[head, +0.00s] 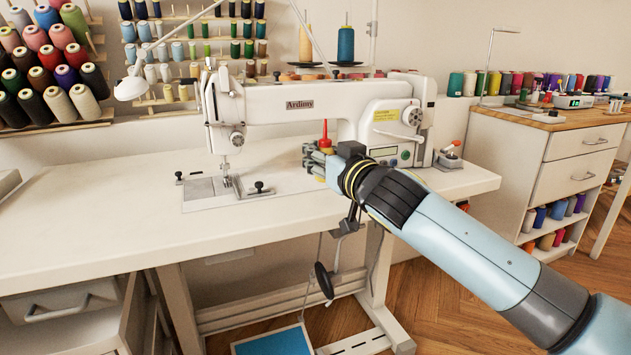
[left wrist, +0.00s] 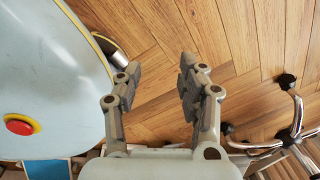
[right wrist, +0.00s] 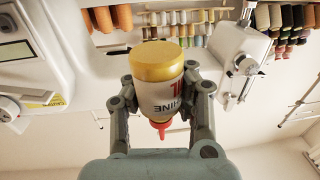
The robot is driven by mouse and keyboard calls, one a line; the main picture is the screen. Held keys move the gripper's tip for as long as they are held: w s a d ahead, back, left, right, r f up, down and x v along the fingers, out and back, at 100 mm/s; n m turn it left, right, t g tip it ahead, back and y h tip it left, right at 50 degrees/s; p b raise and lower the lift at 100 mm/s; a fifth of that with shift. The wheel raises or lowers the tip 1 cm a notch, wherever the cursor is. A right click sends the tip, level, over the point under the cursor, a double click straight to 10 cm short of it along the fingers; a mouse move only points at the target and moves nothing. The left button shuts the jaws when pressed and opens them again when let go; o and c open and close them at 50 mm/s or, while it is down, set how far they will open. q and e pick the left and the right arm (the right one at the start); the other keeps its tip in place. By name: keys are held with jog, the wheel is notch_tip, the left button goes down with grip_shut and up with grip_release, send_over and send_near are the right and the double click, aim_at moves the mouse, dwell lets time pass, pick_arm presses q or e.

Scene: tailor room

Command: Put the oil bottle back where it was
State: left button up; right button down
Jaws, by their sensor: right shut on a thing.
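The oil bottle (right wrist: 158,95) is held between the fingers of my right gripper (right wrist: 158,100) in the right wrist view. It has a yellow end, a pale label with dark and red print, and a red tip. In the head view the red tip of the bottle (head: 325,140) shows above my right gripper (head: 318,160), in front of the sewing machine (head: 290,105). The gripper hides most of the bottle there. My left gripper (left wrist: 155,95) is open and empty over the wooden floor in the left wrist view. It is outside the head view.
The white sewing table (head: 90,225) has a wide clear area left of the machine. Thread racks (head: 190,50) stand behind it. A wooden-topped cabinet (head: 560,140) with spools is at the right. A wheeled chair base (left wrist: 292,135) stands near my left gripper.

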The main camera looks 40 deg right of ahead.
jog(key=shift+w+a+f, duration=0.15)
jog(key=shift+w+f, duration=0.1)
jog(key=shift+w, duration=0.05)
jog(key=shift+f, duration=0.3)
notch_tip(320, 180, down, 4)
jog(key=shift+r+b, duration=0.15)
jog(key=shift+b, duration=1)
jog(key=shift+r, duration=0.1)
pick_arm(q)
jog(key=shift+w+a+f, duration=0.35)
jog(key=shift+w+f, duration=0.15)
jog(key=shift+f, duration=0.2)
pick_arm(e)
jog(key=shift+r, duration=0.1)
jog(key=shift+f, duration=0.2)
pick_arm(q)
jog(key=shift+f, duration=0.1)
pick_arm(e)
jog(key=c, duration=1.2)
grip_release()
jog(key=shift+o, duration=0.2)
jog(key=shift+r, duration=0.1)
